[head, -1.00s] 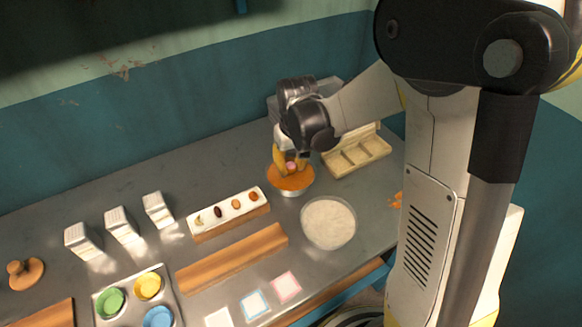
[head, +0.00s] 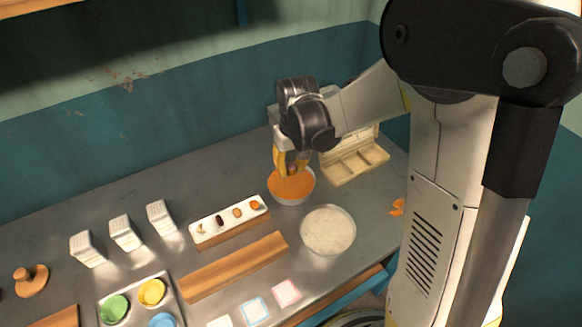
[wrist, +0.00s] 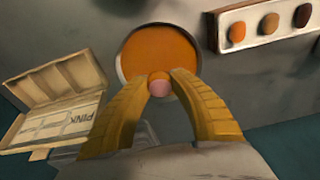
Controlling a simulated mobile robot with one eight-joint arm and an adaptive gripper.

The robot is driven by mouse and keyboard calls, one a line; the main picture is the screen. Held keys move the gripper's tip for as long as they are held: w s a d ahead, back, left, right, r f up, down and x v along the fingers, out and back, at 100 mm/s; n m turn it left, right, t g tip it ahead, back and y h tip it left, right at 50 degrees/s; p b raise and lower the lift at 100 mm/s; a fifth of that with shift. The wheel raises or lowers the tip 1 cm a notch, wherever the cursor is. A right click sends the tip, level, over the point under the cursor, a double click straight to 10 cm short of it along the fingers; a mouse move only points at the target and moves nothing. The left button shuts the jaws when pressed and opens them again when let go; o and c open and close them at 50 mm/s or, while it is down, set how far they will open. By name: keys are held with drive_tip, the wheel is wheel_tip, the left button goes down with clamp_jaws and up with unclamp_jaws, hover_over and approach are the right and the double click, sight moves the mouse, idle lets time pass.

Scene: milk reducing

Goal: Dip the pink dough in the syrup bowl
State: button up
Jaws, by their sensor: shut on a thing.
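The syrup bowl (head: 292,190) is a small round metal bowl filled with orange syrup; it also shows in the wrist view (wrist: 160,48). My gripper (head: 290,172) points down over the back of this bowl, its yellow fingers shut on the small pink dough. In the wrist view the pink dough (wrist: 160,88) sits between the fingertips (wrist: 159,77), with an orange patch on its far side. The dough overlaps the bowl's near rim in that view. I cannot tell whether it touches the syrup now.
A bowl of white powder (head: 328,230) stands in front of the syrup bowl. A beige compartment box (head: 355,163) is to its right, and a white-topped tray with several small pieces (head: 228,222) to its left. A wooden bar (head: 235,267) lies in front.

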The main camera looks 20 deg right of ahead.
sight(291, 165)
wheel_tip(291, 165, up, 4)
drive_tip(key=p, duration=0.3)
idle(0.3)
